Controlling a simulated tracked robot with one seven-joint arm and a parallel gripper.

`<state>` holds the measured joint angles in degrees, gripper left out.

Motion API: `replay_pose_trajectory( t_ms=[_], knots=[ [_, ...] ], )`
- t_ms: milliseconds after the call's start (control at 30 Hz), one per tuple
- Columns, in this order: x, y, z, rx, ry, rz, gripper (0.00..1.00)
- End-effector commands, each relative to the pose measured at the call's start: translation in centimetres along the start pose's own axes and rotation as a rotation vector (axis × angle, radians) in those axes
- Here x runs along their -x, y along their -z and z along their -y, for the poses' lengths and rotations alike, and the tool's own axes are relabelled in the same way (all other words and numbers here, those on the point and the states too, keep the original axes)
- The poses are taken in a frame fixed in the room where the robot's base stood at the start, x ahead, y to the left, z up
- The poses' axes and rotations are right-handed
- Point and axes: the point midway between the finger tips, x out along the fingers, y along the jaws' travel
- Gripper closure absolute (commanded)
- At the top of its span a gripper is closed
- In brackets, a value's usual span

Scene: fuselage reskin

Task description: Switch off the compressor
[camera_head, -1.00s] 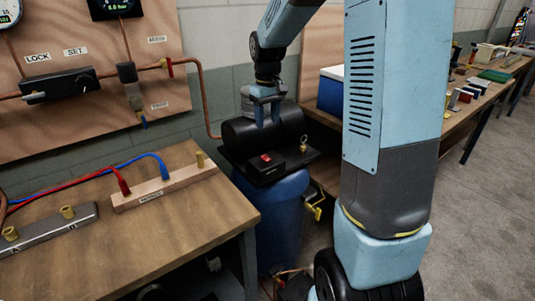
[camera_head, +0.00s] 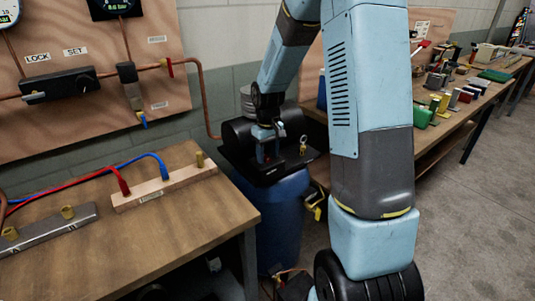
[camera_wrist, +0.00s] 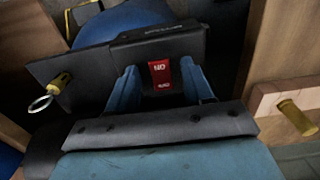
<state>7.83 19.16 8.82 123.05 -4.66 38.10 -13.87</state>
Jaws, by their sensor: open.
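The compressor is a black unit (camera_head: 238,133) on top of a blue tank (camera_head: 282,225), beside the wooden bench. Its black switch box (camera_wrist: 150,45) shows in the wrist view with a red rocker switch (camera_wrist: 161,74) bearing upside-down "ON" lettering. My gripper (camera_head: 268,152) points down over the switch box. In the wrist view, my gripper (camera_wrist: 159,69) has its two blue fingers apart, one on each side of the red switch, with nothing held. I cannot tell whether the fingers touch the box. In the head view the gripper mostly hides the switch.
A brass fitting with a ring (camera_head: 303,145) stands right beside the switch box. The wooden bench (camera_head: 190,235) with red and blue hoses is at left. A copper pipe (camera_head: 203,95) runs down behind.

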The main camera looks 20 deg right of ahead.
Motion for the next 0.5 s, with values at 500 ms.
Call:
replay_pose_trajectory(
  t_ms=[500],
  knots=[
    [-0.14,0.0,-0.02,0.0,0.0,0.0,0.7]
  ],
)
